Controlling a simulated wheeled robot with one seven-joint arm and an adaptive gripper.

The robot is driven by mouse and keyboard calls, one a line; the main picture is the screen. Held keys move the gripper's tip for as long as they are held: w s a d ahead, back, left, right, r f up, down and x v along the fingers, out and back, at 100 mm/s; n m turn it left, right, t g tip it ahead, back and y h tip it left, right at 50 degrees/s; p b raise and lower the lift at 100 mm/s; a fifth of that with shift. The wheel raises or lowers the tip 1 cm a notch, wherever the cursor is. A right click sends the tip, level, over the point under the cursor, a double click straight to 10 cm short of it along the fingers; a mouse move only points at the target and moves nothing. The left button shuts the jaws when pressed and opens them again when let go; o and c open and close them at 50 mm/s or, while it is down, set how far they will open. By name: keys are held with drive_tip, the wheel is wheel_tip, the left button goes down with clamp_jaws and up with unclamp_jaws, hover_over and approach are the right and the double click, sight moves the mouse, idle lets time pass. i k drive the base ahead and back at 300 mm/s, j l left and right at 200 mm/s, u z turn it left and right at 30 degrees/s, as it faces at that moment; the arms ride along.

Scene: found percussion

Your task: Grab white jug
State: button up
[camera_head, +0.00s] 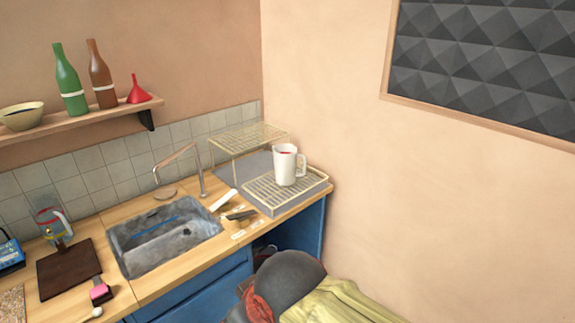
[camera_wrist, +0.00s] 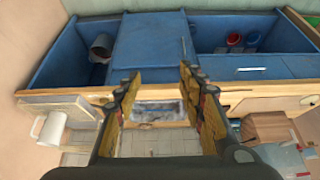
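The white jug (camera_head: 288,164) stands upright on a wire dish rack at the right end of the counter, its handle to the right. Something red shows at its rim. In the wrist view the jug (camera_wrist: 50,127) is at the lower left, outside my fingers and apart from them. My gripper (camera_wrist: 163,88) is open and empty, with the sink area showing between its fingers. I cannot make out my gripper in the head view.
The dish rack (camera_head: 312,187) has a raised wire shelf (camera_head: 248,136) behind the jug. Left of it are small items, a stone sink (camera_head: 133,264) and a tap (camera_head: 200,175). A wall shelf (camera_head: 100,117) holds bottles. A dark rounded object (camera_head: 285,285) with cloth is in front.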

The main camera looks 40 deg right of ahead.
sight(285, 156)
drive_tip(key=i, duration=0.3)
drive_tip(key=i+z, duration=0.35)
drive_tip(key=i, duration=0.2)
drive_tip(key=i+j+z, duration=0.25)
drive_tip(key=i+z, duration=0.25)
drive_tip(key=z, duration=0.95)
